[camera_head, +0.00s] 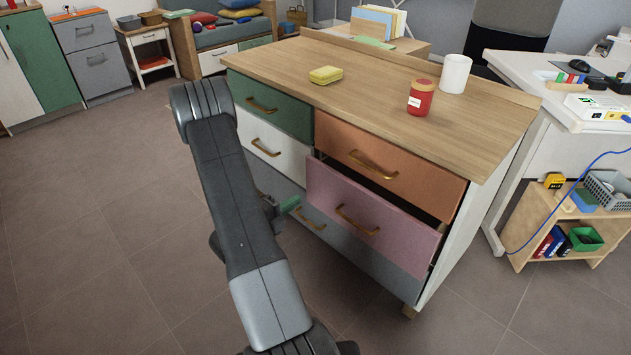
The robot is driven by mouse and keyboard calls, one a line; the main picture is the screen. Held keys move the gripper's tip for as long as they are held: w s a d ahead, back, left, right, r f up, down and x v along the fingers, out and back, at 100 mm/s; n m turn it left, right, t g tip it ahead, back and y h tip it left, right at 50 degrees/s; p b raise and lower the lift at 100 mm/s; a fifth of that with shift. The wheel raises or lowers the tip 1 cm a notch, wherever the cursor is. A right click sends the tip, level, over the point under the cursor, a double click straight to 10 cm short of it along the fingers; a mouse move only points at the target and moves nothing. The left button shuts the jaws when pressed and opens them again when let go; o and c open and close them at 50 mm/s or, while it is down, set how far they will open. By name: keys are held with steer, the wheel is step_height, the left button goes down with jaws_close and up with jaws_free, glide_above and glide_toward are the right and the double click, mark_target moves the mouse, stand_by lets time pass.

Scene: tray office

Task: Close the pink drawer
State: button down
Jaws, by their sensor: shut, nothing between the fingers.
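The pink drawer (370,213) is in the right column of a wooden-topped cabinet (440,95), below an orange drawer (388,168). It stands partly pulled out, with a dark gap above its front edge and at its right side. Its brass handle (356,222) is on the front. My gripper (287,207) shows in small part just right of my arm, in front of the lower left drawers and left of the pink drawer. It is shut and empty, apart from the pink front as far as I can tell. My arm hides the rest of it.
A green drawer (270,103), a white drawer (270,144) and a grey-blue bottom drawer (380,268) look shut. A yellow sponge (326,75), a red jar (420,98) and a white cup (455,74) stand on top. The floor in front is clear.

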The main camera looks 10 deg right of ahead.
steer(key=b, duration=0.4)
glide_toward(333, 174)
steer(key=x, duration=0.6)
steer(key=shift+d+f, duration=0.1)
steer(key=shift+f, duration=0.3)
steer(key=shift+w+d+r, duration=0.1)
steer(key=shift+w+d, duration=0.1)
steer(key=shift+w, duration=0.05)
steer(key=x, duration=0.4)
steer(key=shift+w+p, duration=0.1)
steer(key=shift+p, duration=0.3)
steer(key=shift+w+d+r, duration=0.1)
steer(key=shift+w+d, duration=0.05)
steer(key=shift+d, duration=0.15)
steer(key=shift+r, duration=0.1)
